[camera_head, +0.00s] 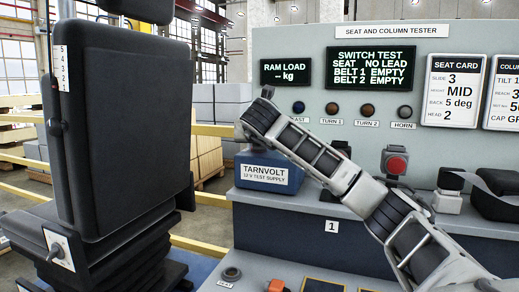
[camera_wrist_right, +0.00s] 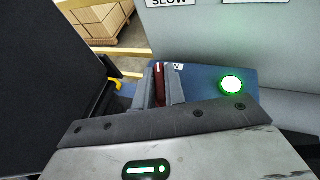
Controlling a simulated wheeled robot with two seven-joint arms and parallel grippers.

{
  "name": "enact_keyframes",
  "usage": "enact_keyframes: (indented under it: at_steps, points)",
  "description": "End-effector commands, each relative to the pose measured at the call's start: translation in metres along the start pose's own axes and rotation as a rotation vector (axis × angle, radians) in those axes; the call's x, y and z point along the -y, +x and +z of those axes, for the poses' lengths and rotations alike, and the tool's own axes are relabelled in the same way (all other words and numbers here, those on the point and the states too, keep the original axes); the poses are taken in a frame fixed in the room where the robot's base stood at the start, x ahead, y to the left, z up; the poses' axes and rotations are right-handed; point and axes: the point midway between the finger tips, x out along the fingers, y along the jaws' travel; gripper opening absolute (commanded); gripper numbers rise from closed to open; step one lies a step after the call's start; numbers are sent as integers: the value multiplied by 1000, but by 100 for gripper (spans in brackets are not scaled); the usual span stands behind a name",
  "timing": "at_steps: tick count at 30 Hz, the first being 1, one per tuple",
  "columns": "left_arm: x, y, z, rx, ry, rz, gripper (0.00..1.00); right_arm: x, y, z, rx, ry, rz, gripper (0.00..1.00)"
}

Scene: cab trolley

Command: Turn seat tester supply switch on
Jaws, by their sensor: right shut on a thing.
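The blue test supply box (camera_head: 268,174), labelled TARNVOLT 12 V TEST SUPPLY, stands on the bench left of centre. In the right wrist view the blue top of the supply (camera_wrist_right: 203,88) shows a round lamp (camera_wrist_right: 232,85) glowing green. My right gripper (camera_wrist_right: 161,92) is shut on a red switch lever (camera_wrist_right: 159,76) there. A partly hidden label ending in N (camera_wrist_right: 178,66) is beside the lever. My left gripper is not in view.
The grey tester panel (camera_head: 440,60) stands behind, with a lit switch test display (camera_head: 371,67) and a row of small knobs or lamps. A black seat (camera_head: 115,130) stands close on the left.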

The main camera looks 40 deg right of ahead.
Motion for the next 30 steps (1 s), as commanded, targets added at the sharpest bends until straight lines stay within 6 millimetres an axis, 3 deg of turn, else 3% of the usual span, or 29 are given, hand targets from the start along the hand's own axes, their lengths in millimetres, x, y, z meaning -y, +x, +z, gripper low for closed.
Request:
enact_keyframes:
  at_steps: [13,30]
  points:
    - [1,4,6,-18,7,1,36,-2,1,-2,-5,115,-284,0]
    - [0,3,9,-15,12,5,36,-2,1,-3,-10,147,-364,0]
